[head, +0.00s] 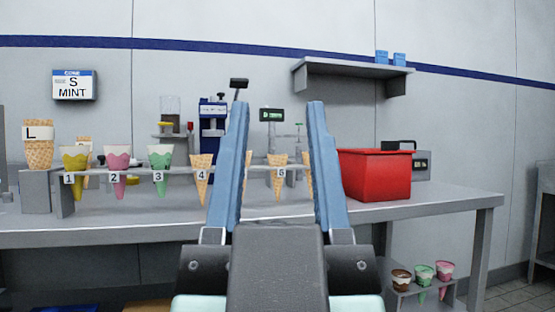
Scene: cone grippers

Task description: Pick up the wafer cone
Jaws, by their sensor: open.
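My gripper (278,108) is open and empty in the head view, its two blue fingers pointing up in front of the table. Plain tan wafer cones stand point-down in a grey rack (135,172): one at label 4 (200,181) left of my gripper, and one at label 5 (280,183) seen between the fingers but farther back. Slivers of other tan cones (307,172) show beside the fingers, partly hidden. A larger tan cone stack marked L (39,150) stands at the far left.
A red bin (375,174) stands on the grey table (440,203) right of my gripper. A blue machine (212,120) stands behind the rack. A wall shelf (350,69) is above.

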